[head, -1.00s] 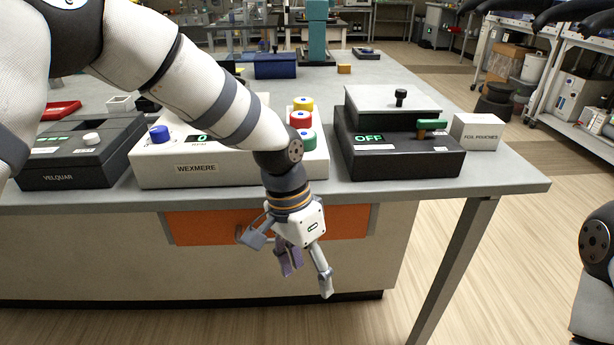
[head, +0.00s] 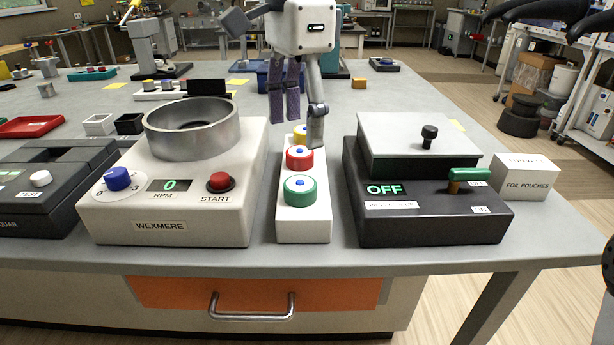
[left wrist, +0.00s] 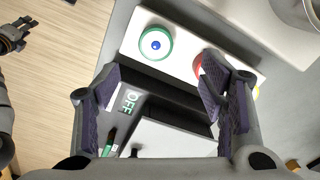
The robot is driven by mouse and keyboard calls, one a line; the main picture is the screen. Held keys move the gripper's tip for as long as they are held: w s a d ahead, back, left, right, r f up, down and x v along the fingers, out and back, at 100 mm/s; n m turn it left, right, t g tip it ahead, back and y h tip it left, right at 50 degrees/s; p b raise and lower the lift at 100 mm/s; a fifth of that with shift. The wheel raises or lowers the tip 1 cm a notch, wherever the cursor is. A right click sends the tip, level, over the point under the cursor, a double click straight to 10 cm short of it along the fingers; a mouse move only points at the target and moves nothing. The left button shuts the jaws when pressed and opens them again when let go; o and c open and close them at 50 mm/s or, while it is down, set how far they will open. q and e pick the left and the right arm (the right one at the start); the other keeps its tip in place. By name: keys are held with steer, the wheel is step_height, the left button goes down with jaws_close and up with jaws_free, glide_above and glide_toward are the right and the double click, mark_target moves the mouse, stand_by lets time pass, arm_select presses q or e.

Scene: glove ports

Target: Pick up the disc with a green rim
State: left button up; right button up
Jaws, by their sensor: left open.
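The disc with a green rim (head: 300,190) has a white face and a blue centre. It lies at the near end of a narrow white block (head: 305,232), with a red-rimmed disc (head: 299,157) and a yellow-rimmed disc (head: 299,131) in a row behind it. My left gripper (head: 299,122) is open and empty, above the far part of the row. In the left wrist view the green-rimmed disc (left wrist: 155,43) shows beyond the open fingertips, untouched; a finger partly hides the red-rimmed disc (left wrist: 198,64). What looks like my right gripper (left wrist: 17,35) is small at the upper left.
Left of the block stands the white Wexmere machine (head: 172,205) with a metal bowl (head: 192,128). A foil pouches box (head: 526,178) sits at the right table edge.

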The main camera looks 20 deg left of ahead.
mark_target(300, 184)
arm_select(q)
steer(key=f, duration=0.9)
steer(key=shift+s+d+f, duration=0.1)
steer(key=shift+s+f, duration=0.05)
steer(key=shift+s, duration=0.1)
steer(key=c, duration=1.3)
steer(key=shift+c, duration=0.2)
